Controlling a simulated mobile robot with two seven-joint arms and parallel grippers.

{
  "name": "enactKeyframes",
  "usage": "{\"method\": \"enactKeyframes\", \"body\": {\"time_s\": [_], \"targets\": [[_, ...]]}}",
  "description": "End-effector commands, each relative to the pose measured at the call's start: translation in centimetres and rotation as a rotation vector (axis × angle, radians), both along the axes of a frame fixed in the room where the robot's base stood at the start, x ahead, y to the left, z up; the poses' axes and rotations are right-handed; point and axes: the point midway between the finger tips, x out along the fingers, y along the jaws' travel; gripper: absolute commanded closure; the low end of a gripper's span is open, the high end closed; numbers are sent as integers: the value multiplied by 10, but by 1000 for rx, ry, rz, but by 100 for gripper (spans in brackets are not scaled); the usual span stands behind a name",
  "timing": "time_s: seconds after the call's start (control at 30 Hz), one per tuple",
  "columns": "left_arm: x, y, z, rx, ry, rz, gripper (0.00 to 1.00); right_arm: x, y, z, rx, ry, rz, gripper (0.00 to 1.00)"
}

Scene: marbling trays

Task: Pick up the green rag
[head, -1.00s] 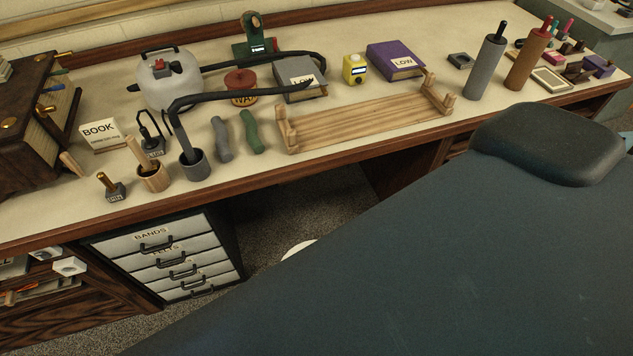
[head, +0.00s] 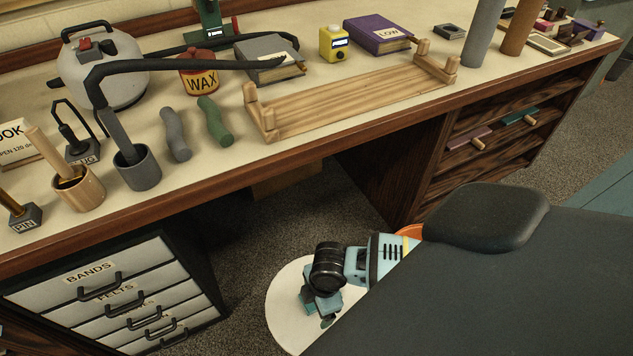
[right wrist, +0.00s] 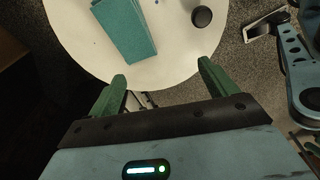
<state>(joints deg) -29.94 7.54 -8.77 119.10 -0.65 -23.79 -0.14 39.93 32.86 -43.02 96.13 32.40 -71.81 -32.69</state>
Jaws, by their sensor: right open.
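The green rag (head: 214,122) is a rolled, wavy strip lying on the cream bench top. It lies just right of a similar grey roll (head: 175,134) and left of the wooden rack. My right gripper (head: 323,310) hangs low in front of the bench, well below the bench top and apart from the rag. In the right wrist view my right gripper (right wrist: 162,74) has its two green fingers spread, with nothing between them. The rag does not show in that view. My left gripper is in neither view.
The wooden rack (head: 350,97) stands right of the rag. A grey cup (head: 138,170) with a long black angled tool stands left of the rolls; its arm reaches over behind the rag. A wax tin (head: 199,75) is behind. The bench's front edge is clear before the rag.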

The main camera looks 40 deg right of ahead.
Motion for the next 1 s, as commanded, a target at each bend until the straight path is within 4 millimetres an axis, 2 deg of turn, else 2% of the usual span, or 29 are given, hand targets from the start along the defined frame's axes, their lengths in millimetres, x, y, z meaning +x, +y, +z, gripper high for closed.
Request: {"method": "enactKeyframes", "body": {"time_s": [0.03, 0.1, 0.3, 0.53, 0.77, 1.0], "targets": [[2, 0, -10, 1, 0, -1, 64, 11, -11, -6, -35, 10, 27, 15], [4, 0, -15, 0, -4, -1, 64, 22, -23, -5, -73, 26, 61, 15], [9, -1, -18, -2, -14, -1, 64, 36, -41, -2, -126, 53, 104, 15], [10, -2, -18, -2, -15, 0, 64, 36, -42, -2, -130, 55, 107, 15], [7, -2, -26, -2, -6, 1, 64, 36, -42, -25, -129, 55, 106, 15], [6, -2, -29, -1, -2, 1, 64, 36, -41, -33, -129, 55, 106, 15]]}}
